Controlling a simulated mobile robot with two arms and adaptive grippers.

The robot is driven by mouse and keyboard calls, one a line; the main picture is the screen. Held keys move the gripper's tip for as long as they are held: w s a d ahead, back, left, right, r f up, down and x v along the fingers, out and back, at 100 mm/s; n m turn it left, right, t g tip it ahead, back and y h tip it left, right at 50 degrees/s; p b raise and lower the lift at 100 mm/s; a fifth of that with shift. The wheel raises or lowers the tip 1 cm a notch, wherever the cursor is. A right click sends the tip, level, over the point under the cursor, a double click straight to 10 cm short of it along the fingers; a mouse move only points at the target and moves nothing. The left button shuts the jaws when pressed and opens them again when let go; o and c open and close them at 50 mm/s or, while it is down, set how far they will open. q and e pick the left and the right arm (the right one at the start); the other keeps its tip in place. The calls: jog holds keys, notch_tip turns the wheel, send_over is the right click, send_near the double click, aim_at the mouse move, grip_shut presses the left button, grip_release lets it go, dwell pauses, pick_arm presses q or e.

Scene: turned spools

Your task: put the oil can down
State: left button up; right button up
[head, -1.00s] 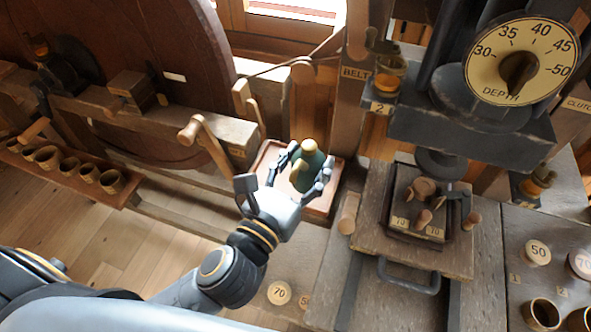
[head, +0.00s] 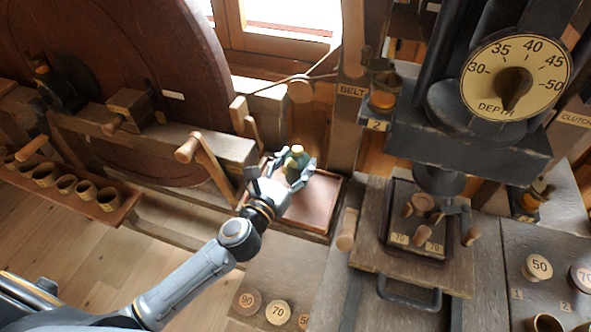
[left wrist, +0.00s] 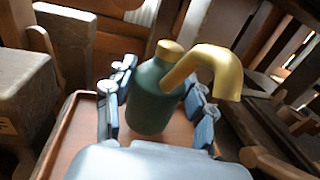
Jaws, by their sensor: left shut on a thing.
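The oil can has a dark green body (left wrist: 150,103), a brass cap and a bent brass spout (left wrist: 218,68). In the head view the oil can (head: 297,152) shows mostly as its brass top, over the back left part of a reddish-brown tray (head: 318,207). My left gripper (head: 288,173) is shut around the can's body. In the left wrist view its fingers (left wrist: 155,112) lie on both sides of the can, which looks roughly upright. The tray's rim (left wrist: 66,122) shows behind and left of it. My right gripper is out of view.
A wooden crank handle (head: 200,155) stands close left of the gripper. A post marked BELT (head: 350,110) rises behind the tray. A press with a depth dial (head: 515,75) stands to the right. The tray's front right part is bare.

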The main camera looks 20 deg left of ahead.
pick_arm(q)
jog(key=shift+s+d+f, duration=0.1)
jog(key=shift+f, duration=0.8)
jog(key=shift+f+b, duration=0.2)
jog(key=shift+b, duration=0.1)
jog(key=o, duration=1.2)
jog(key=shift+c, duration=0.2)
jog(key=shift+r, duration=0.1)
